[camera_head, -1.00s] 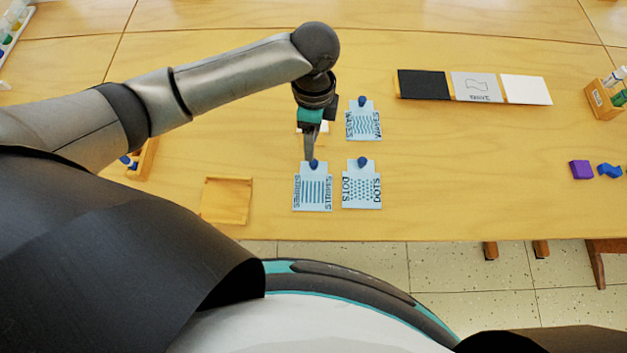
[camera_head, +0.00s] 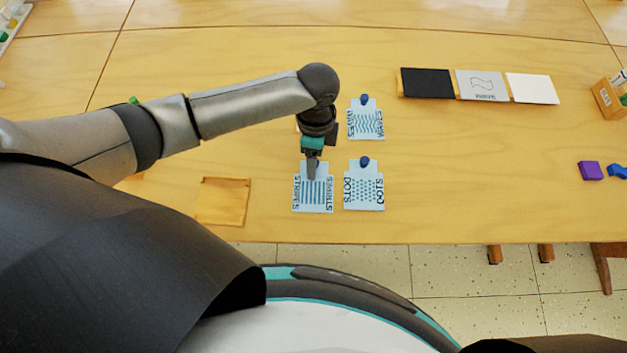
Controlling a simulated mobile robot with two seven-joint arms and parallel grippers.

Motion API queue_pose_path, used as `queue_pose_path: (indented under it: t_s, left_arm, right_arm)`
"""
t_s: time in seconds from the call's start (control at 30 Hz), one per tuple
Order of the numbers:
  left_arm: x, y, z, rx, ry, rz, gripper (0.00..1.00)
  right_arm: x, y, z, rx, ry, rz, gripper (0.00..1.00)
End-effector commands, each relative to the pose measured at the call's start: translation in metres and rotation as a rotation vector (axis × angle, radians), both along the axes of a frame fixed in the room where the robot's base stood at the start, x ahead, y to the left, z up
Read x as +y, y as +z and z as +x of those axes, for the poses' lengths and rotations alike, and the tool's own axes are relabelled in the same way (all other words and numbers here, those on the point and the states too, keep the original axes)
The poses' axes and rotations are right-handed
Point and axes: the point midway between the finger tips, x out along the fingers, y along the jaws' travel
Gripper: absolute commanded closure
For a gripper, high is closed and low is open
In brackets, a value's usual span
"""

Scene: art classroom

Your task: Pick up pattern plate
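Three pale blue pattern plates lie on the wooden table. The stripes plate (camera_head: 313,197) is at the front, the dots plate (camera_head: 364,191) is just to its right, and the waves plate (camera_head: 366,124) is behind the dots plate. The dots and waves plates each show a dark blue knob at the top edge. My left gripper (camera_head: 312,173) points down over the top of the stripes plate and hides its knob. Whether its fingers are parted or closed on the knob cannot be seen. My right gripper is out of view.
A shallow wooden tray (camera_head: 223,201) lies left of the stripes plate. A row of black, grey and white panels (camera_head: 427,83) is at the back right. A purple block (camera_head: 590,170) and a wooden holder (camera_head: 608,98) are at the far right. The table right of the plates is clear.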

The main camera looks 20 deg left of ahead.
Motion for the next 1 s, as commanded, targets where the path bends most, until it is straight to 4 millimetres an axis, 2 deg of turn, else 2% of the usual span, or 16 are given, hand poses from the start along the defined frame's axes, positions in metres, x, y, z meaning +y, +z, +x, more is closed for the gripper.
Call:
queue_pose_path:
  t_s: [0.07, 0.5, 1.0]
  left_arm:
    - [0.0, 0.0004, 0.0002, 0.0, 0.0, 0.0, 0.5]
    - [0.0002, 0.0006, 0.0002, 0.0, 0.0, 0.0, 1.0]
    - [0.0002, 0.0014, 0.0003, 0.0, 0.0, 0.0, 1.0]
  right_arm:
    - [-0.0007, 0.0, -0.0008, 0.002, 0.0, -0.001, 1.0]
    - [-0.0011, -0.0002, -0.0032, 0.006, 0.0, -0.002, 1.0]
    - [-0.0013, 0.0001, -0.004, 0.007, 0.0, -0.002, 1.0]
